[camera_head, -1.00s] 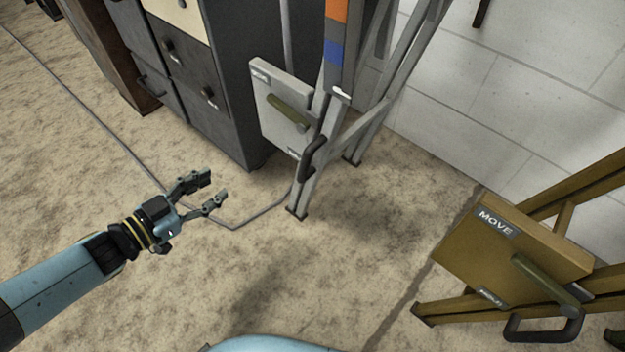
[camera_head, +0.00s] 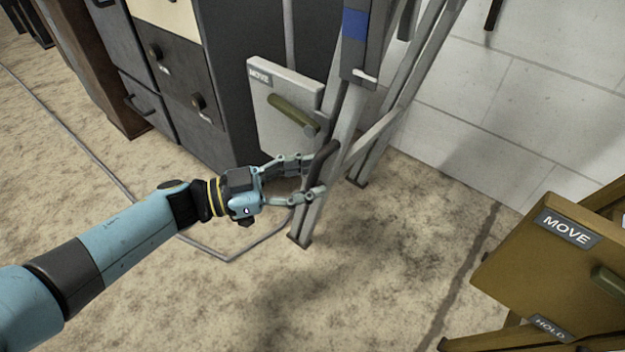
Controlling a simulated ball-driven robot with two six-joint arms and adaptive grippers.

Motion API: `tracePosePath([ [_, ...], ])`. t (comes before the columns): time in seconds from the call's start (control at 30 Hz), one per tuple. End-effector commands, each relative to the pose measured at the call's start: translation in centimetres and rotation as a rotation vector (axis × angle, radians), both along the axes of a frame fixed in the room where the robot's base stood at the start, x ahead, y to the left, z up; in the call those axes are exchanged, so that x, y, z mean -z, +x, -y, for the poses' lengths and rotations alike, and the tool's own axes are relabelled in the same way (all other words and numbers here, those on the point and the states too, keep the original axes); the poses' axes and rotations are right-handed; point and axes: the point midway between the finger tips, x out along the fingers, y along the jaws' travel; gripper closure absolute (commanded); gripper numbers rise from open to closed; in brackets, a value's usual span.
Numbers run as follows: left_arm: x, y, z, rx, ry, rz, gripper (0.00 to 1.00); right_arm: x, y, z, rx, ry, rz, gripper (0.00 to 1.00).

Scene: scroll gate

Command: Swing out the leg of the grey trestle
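The grey trestle (camera_head: 347,112) stands right of the dark cabinet, with its legs on the floor. A light grey panel labelled MOVE (camera_head: 277,110) with an olive lever (camera_head: 293,115) is mounted on its left side. A dark curved handle (camera_head: 322,158) is on its near leg (camera_head: 306,218). My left gripper (camera_head: 312,178) is at this handle with its fingers apart, one on the far side and one on the near side. I cannot tell whether the fingers touch the handle. My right gripper is not in view.
A dark drawer cabinet (camera_head: 222,147) stands behind my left gripper. A mustard-brown trestle with a MOVE and HOLD panel (camera_head: 530,285) stands at the lower right. A cable (camera_head: 120,185) runs over the floor. A pale block wall (camera_head: 520,120) is behind. The floor between the trestles is clear.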

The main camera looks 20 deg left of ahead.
Motion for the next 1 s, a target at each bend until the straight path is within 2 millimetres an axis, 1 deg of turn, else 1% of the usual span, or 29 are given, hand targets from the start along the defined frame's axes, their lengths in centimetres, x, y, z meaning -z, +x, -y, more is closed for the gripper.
tracePosePath([
  [0.03,0.12,0.22,0.39,-0.001,-0.002,-0.001,0.6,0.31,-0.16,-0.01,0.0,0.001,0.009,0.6],
  [0.13,0.04,0.53,0.79,0.0,-0.001,0.0,0.6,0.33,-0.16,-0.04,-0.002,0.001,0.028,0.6],
  [0.4,-0.07,0.65,0.9,0.0,-0.001,0.001,0.6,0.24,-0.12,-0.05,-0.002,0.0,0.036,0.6],
  [0.47,-0.06,0.64,0.89,-0.001,-0.001,0.001,0.67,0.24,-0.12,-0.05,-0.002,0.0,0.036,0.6],
  [0.7,-0.04,0.63,0.88,-0.001,-0.001,-0.001,0.98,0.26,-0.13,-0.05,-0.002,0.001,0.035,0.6],
  [0.73,-0.04,0.62,0.88,-0.001,-0.001,-0.001,1.0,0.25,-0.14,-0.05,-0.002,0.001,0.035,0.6],
  [1.0,-0.02,0.61,0.87,0.0,0.0,0.0,1.0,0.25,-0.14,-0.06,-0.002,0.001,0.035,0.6],
])
